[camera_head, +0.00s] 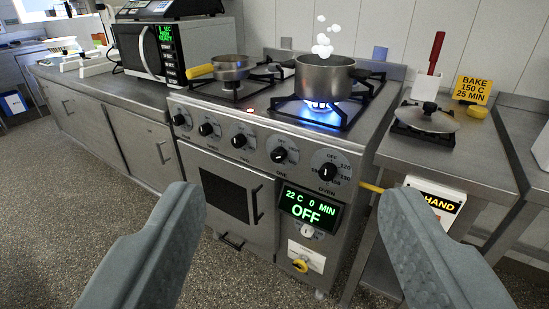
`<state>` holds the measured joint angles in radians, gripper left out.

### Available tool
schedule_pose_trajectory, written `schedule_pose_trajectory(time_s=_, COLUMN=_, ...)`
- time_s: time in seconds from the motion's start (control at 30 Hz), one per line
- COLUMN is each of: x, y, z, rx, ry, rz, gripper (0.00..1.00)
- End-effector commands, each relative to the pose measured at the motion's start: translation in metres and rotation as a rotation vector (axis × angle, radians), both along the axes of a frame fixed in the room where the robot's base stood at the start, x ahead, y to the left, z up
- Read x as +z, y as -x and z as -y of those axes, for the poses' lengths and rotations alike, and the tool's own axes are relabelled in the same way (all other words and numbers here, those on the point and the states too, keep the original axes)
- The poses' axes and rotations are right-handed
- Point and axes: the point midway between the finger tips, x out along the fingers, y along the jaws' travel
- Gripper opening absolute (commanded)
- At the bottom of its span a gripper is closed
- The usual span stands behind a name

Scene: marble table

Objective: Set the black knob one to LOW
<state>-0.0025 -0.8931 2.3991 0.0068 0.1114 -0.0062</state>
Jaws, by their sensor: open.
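A steel stove front carries a row of black knobs. From left to right they are the leftmost knob (179,120), a second knob (206,129), a third knob (239,141), a fourth knob (279,155) and the larger oven knob (327,172). Their small dial marks are mostly too small to read, and I cannot tell which is knob one. My gripper (293,193) is open and empty, its fingers wide apart in the foreground, with the stove front beyond. No knob is touched.
A steaming pot (323,78) stands over a blue flame (320,104). A pan (232,68) with a yellow handle sits at left. The oven display (311,206) reads OFF. A yellow rod (372,188) juts out at right. The floor (225,270) before the stove is clear.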

Motion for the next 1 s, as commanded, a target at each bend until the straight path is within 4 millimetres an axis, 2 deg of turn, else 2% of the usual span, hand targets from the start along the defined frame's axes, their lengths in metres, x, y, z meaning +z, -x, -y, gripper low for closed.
schedule_pose_trajectory(time_s=0.17, x=-0.003, y=-0.033, z=-0.009, rx=0.025, ry=-0.008, rz=0.010, gripper=0.59)
schedule_pose_trajectory(time_s=0.57, x=-0.024, y=-0.144, z=-0.036, rx=0.043, ry=-0.031, rz=0.063, gripper=0.59)
schedule_pose_trajectory(time_s=0.77, x=-0.047, y=-0.196, z=-0.048, rx=0.013, ry=-0.032, rz=0.079, gripper=0.59)
schedule_pose_trajectory(time_s=1.0, x=-0.086, y=-0.253, z=-0.062, rx=-0.050, ry=-0.014, rz=0.085, gripper=0.59)
